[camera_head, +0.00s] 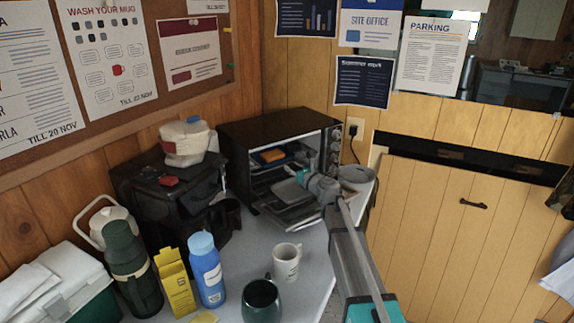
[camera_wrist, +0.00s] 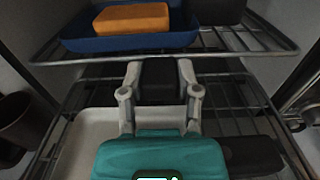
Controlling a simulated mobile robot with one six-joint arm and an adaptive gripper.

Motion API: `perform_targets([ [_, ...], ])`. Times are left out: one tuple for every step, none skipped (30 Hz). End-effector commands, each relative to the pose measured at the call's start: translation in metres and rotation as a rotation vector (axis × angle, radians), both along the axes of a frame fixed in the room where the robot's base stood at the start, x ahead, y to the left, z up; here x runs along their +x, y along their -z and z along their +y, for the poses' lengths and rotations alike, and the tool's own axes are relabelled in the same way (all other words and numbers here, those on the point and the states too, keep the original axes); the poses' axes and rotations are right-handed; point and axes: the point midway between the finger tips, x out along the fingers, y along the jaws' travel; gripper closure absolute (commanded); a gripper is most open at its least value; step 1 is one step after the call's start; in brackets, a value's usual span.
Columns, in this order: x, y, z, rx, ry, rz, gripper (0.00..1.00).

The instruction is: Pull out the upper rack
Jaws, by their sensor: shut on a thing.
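The upper rack (camera_wrist: 240,54) is a wire shelf in the open toaster oven (camera_head: 270,128). It bears a blue tray (camera_wrist: 75,40) with an orange block (camera_wrist: 132,18) on it; the orange block also shows in the head view (camera_head: 272,155). My gripper (camera_wrist: 160,66) is at the rack's front wire, near its middle, with its fingers shut on it. In the head view my gripper (camera_head: 303,176) is at the oven's mouth, and the arm hides part of the opening. The exact contact at the fingertips is hard to see.
A lower rack (camera_wrist: 275,125) with a pale tray (camera_wrist: 75,140) lies below. A white mug (camera_head: 286,262), dark mug (camera_head: 261,300), blue bottle (camera_head: 206,270) and yellow box (camera_head: 175,283) stand on the counter before the oven. A grey bowl (camera_head: 356,177) sits right of it.

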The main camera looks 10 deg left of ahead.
Motion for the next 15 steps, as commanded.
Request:
perform_targets([
  [-0.013, 0.000, -0.010, 0.000, 0.004, 0.000, 1.00],
  [-0.017, 0.000, -0.014, 0.000, 0.005, 0.000, 1.00],
  [-0.024, 0.000, -0.020, 0.000, 0.004, 0.000, 1.00],
  [-0.028, 0.000, -0.024, 0.000, 0.004, 0.000, 1.00],
  [-0.033, 0.000, -0.028, 0.000, 0.004, 0.000, 1.00],
  [-0.040, 0.000, -0.033, 0.000, 0.005, 0.000, 1.00],
  [-0.044, 0.000, -0.038, 0.000, 0.005, 0.000, 1.00],
  [-0.049, 0.000, -0.042, 0.000, 0.005, 0.000, 1.00],
  [-0.055, 0.000, -0.048, 0.000, 0.005, 0.000, 1.00],
  [-0.060, 0.000, -0.052, 0.000, 0.005, 0.000, 1.00],
  [-0.064, 0.000, -0.055, 0.000, 0.005, 0.000, 1.00],
  [-0.068, 0.000, -0.059, 0.000, 0.005, 0.000, 1.00],
  [-0.071, 0.000, -0.062, 0.000, 0.005, 0.000, 1.00],
  [-0.073, 0.000, -0.064, 0.000, 0.005, 0.000, 1.00],
  [-0.075, 0.000, -0.066, 0.000, 0.005, 0.000, 1.00],
])
